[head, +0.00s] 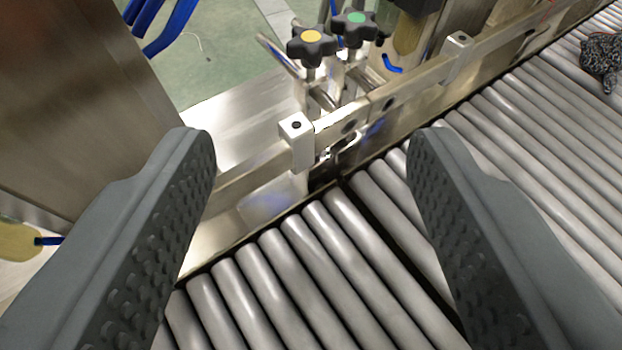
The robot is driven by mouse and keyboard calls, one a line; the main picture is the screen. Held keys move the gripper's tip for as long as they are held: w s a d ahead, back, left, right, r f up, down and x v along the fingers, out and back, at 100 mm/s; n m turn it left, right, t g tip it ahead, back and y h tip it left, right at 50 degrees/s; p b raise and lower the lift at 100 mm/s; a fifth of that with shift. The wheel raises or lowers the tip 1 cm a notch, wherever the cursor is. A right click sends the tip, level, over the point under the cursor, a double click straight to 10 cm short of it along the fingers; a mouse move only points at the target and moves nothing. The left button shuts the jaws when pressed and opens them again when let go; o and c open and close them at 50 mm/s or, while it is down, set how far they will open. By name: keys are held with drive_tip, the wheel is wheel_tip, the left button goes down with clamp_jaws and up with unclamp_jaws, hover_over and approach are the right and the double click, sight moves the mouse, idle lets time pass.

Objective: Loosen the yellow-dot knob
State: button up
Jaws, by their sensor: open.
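The yellow-dot knob (311,43) is a black star-shaped knob with a yellow disc on top. It stands upright on a metal stem at the top middle of the head view, beyond the guide rail. A similar knob with a green dot (355,25) stands just right of it, a little farther off. My gripper (308,145) is open, with its two dark grey padded fingers wide apart on the left and right. Nothing is between the finger pads in contact. The yellow-dot knob lies beyond the fingertips, apart from them.
A roller conveyor (330,260) fills the lower middle and right. A metal guide rail (420,88) with square blocks runs along its far side. A large metal panel (75,90) stands at left. Blue hoses (170,28) hang at upper left. A dark speckled object (600,58) lies on the rollers at far right.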

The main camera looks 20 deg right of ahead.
drive_tip(key=shift+v, duration=1)
drive_tip(key=s+a+r+n+t+y, duration=0.1)
drive_tip(key=s+a+r, duration=0.2)
drive_tip(key=r, duration=0.7)
drive_tip(key=s+a+r+n+t+y, duration=0.1)
drive_tip(key=s+a+r+y, duration=0.15)
drive_tip(key=r, duration=0.65)
drive_tip(key=s+a+r+t, duration=0.15)
drive_tip(key=s+r, duration=0.25)
drive_tip(key=r, duration=0.6)
drive_tip(key=s+a+r+n+t+y, duration=0.1)
drive_tip(key=s+a+r, duration=0.1)
drive_tip(key=s+r, duration=0.7)
drive_tip(key=s+a+r+n+y, duration=0.1)
drive_tip(key=s+a+r, duration=0.1)
drive_tip(key=s+r, duration=0.7)
drive_tip(key=s, duration=0.5)
drive_tip(key=shift+s+r+n+t, duration=0.15)
drive_tip(key=shift+n+t, duration=0.2)
drive_tip(key=shift+n, duration=0.05)
